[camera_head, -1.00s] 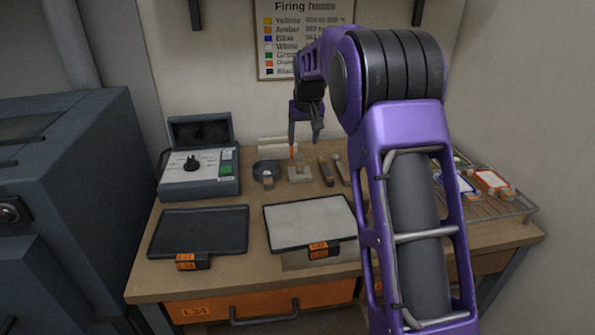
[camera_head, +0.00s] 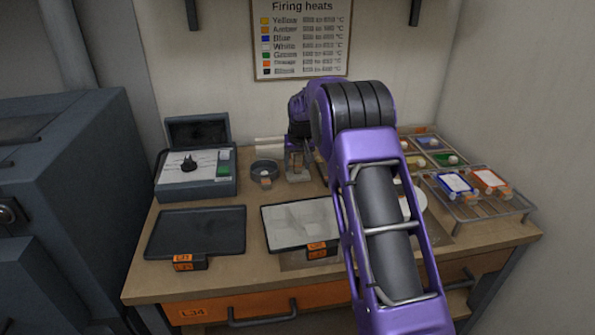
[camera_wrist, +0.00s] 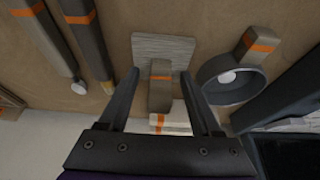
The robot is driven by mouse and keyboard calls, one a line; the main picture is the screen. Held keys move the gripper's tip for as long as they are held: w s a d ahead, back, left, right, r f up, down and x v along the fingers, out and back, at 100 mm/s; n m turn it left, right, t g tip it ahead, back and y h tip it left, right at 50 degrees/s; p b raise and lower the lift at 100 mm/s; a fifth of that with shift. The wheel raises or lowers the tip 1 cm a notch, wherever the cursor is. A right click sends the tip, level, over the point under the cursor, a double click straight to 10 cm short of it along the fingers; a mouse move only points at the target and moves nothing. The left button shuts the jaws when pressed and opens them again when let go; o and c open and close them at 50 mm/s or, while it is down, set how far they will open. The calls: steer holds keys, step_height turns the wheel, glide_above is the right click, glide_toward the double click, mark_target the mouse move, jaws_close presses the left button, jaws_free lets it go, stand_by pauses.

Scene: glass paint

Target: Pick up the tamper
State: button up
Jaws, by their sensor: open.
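What looks like the tamper (camera_wrist: 165,48) is a flat grey block with an upright handle (camera_wrist: 160,92) that has an orange band. In the wrist view, my open gripper (camera_wrist: 160,74) has one finger on each side of this handle, with visible gaps. In the head view, the block (camera_head: 298,177) stands towards the back of the bench, and my gripper (camera_head: 299,155) is right above it. My arm and gripper hide most of the handle there.
A dark round dish (camera_wrist: 232,84) with an orange-banded handle sits close beside the block. Two orange-banded tools (camera_wrist: 88,38) lie on its other side. The control box (camera_head: 196,170), dark tray (camera_head: 197,232), pale tray (camera_head: 300,222) and wire rack (camera_head: 478,205) are farther off.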

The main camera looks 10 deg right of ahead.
mark_target(298, 155)
steer(key=shift+c, duration=0.3)
jaws_close()
steer(key=shift+r, duration=0.1)
step_height(298, 155, up, 10)
steer(key=shift+p, duration=0.45)
